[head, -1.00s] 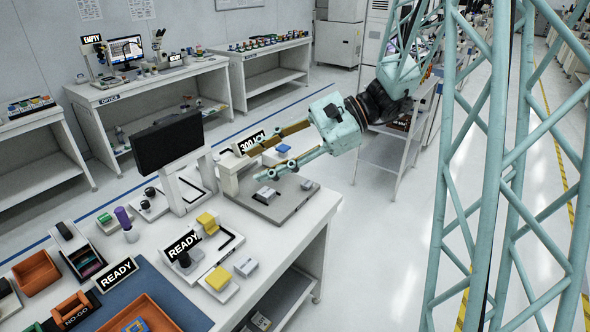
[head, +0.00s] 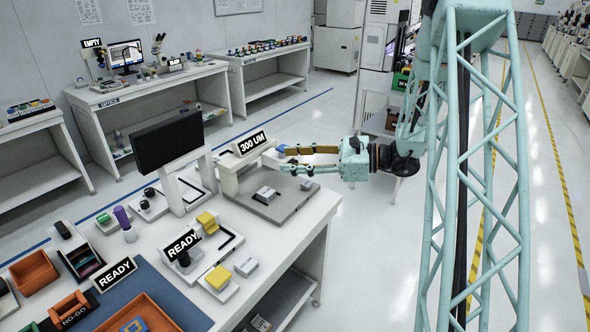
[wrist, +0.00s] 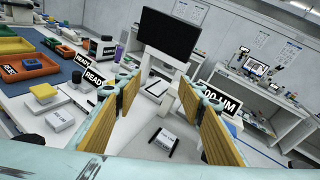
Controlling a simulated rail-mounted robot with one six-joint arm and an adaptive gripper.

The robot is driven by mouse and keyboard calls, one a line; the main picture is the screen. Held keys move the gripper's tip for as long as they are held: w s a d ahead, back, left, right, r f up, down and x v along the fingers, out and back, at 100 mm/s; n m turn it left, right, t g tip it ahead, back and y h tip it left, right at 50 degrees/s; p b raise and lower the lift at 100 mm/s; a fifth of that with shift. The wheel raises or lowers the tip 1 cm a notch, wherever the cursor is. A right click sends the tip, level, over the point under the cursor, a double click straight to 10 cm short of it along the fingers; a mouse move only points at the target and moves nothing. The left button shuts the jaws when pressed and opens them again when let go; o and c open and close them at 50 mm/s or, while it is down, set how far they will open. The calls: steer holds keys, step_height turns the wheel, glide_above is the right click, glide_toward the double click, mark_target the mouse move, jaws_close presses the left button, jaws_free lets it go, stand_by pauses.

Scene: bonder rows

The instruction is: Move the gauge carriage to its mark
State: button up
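The gauge carriage, a small grey-white block (head: 265,193), sits on the flat grey gauge plate (head: 290,207) at the right end of the white bench. A display reading 300 UM (head: 250,143) stands behind it. In the wrist view the labelled carriage (wrist: 164,139) lies low in the middle, between and beyond the fingers; its label is too small to read. My gripper (head: 284,159) is open and empty, above and to the right of the carriage, apart from it. Its two tan-padded fingers (wrist: 160,86) stand wide apart in the wrist view. I cannot make out the mark.
A black monitor (head: 169,143) stands on the bench left of the gauge. Two READY signs, yellow-topped blocks (head: 218,277) and orange bins (head: 35,272) fill the left and front. A grey-white block (head: 246,266) lies near the front edge. Open floor lies right of the bench.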

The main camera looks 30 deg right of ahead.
steer(key=w+d+f+m+t+h+b, duration=0.1)
steer(key=w+d+f+m+t+h, duration=0.1)
steer(key=d+f, duration=0.5)
steer(key=w+d+f+m+t+h, duration=0.2)
steer(key=d+f+m+t, duration=0.1)
steer(key=d+f+m, duration=0.2)
steer(key=d+f, duration=0.2)
steer(key=d, duration=0.2)
steer(key=shift+d+f+t+h+b, duration=0.2)
steer(key=shift+f+t+h+b, duration=0.1)
steer(key=shift+f+t+b, duration=0.1)
steer(key=shift+w+a, duration=0.1)
steer(key=shift+w, duration=0.05)
steer(key=b, duration=0.1)
glide_toward(281, 161)
steer(key=w+f, duration=0.2)
steer(key=w, duration=0.4)
steer(key=shift+d+f, duration=0.2)
steer(key=shift+d, duration=0.2)
